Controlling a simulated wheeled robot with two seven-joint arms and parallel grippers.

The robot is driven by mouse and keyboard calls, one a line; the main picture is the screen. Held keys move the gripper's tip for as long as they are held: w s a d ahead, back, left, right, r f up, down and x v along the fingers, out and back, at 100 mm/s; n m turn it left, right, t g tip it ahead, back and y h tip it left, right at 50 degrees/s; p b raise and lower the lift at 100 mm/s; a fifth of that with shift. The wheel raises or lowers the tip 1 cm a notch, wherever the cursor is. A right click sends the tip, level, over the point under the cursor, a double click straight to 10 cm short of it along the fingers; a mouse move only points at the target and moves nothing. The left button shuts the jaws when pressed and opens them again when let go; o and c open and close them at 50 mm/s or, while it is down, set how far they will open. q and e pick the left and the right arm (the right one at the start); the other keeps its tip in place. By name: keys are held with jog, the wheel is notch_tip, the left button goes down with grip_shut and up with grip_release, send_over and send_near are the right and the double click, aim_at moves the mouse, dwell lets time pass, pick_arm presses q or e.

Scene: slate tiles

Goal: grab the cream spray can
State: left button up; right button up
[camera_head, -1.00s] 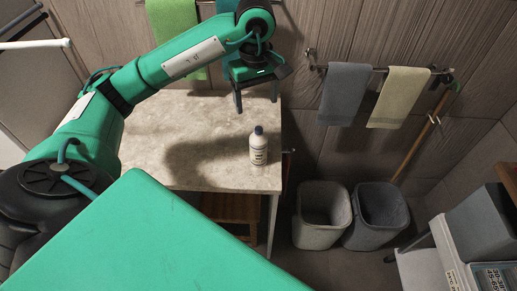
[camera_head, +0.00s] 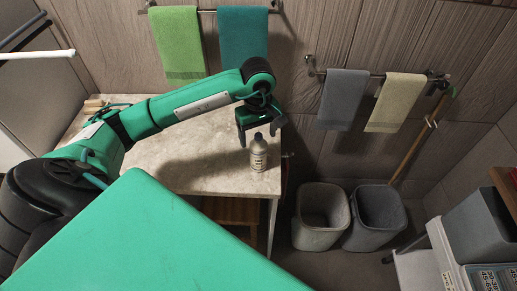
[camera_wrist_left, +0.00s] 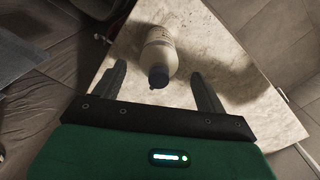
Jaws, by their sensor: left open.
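The cream spray can (camera_head: 258,155), with a dark cap and a label, stands upright on the pale stone-topped table (camera_head: 190,177) near its right end. My left gripper (camera_head: 258,138) is open, just behind and above the can in the head view. In the left wrist view the can (camera_wrist_left: 161,55) lies ahead, between the lines of the two spread fingers (camera_wrist_left: 160,85), its dark cap nearest me. The fingers do not appear to touch it. My right gripper is in neither view.
Two grey bins (camera_head: 321,215) (camera_head: 375,217) stand on the floor right of the table. Green (camera_head: 180,42) and teal (camera_head: 243,38) towels hang on the wall behind it. Grey (camera_head: 342,98) and cream (camera_head: 395,102) towels hang further right. The tabletop around the can looks clear.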

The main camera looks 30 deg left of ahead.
aim_at(258, 154)
pick_arm(q)
jog(key=shift+w+f, duration=0.1)
jog(key=shift+f, duration=1.3)
grip_shut()
jog(key=shift+r, duration=0.1)
